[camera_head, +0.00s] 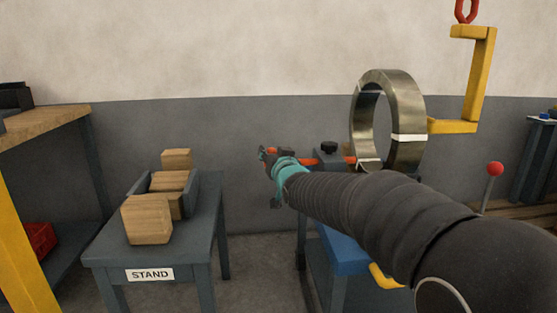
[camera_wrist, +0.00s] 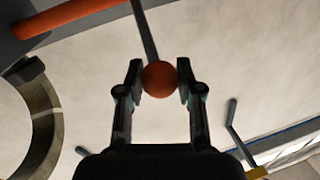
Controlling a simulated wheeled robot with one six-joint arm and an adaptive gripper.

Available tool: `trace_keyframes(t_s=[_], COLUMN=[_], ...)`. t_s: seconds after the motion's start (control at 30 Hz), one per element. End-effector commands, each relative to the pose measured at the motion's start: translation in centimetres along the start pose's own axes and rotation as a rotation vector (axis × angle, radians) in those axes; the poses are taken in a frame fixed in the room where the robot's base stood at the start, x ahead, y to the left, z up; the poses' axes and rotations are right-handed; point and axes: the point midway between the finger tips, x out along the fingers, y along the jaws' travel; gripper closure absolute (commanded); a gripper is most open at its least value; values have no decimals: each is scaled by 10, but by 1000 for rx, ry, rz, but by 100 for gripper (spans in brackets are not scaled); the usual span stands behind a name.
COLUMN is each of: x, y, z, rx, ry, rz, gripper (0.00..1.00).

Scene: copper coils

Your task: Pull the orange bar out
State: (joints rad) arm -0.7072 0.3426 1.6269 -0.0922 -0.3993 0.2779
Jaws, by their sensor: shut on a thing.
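The orange bar (camera_head: 307,161) runs sideways near the foot of the metal coil, partly hidden behind my arm in the head view. In the wrist view, the bar (camera_wrist: 75,16) crosses the upper left corner. An orange ball knob (camera_wrist: 159,78) on a thin dark rod sits between my two fingers. My gripper (camera_wrist: 160,80) is shut on this knob, with a pad against each side. In the head view, my gripper (camera_head: 268,156) is at the bar's left end. How the rod joins the bar is not clear.
The upright metal coil (camera_head: 402,118) stands right of my gripper, beside a yellow hook (camera_head: 482,75) hanging from a red link. A grey stand (camera_head: 205,230) with wooden blocks (camera_head: 147,220) is at left. A red-knobbed lever (camera_head: 495,169) is at right. Floor shows between stand and coil support.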

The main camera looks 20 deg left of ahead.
Motion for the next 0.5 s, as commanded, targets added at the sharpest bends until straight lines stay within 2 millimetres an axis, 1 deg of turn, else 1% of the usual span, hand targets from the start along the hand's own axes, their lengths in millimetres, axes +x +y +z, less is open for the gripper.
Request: trace_keyframes(t_s=[0.03,0.33,0.37,0.4,0.43,0.47,0.5], x=[2,2,2,2,2,2,2], y=[-4,-8,-8,-9,-8,-8,-7], z=[1,1,1,1,1,1,1], rx=[-1,-1,-1,-1,-1,-1,-1], ry=[-1,-1,-1,-1,-1,-1,-1], rz=[-4,-10,-10,-11,-11,-10,-8], gripper=[100,100,62,52,45,39,39])
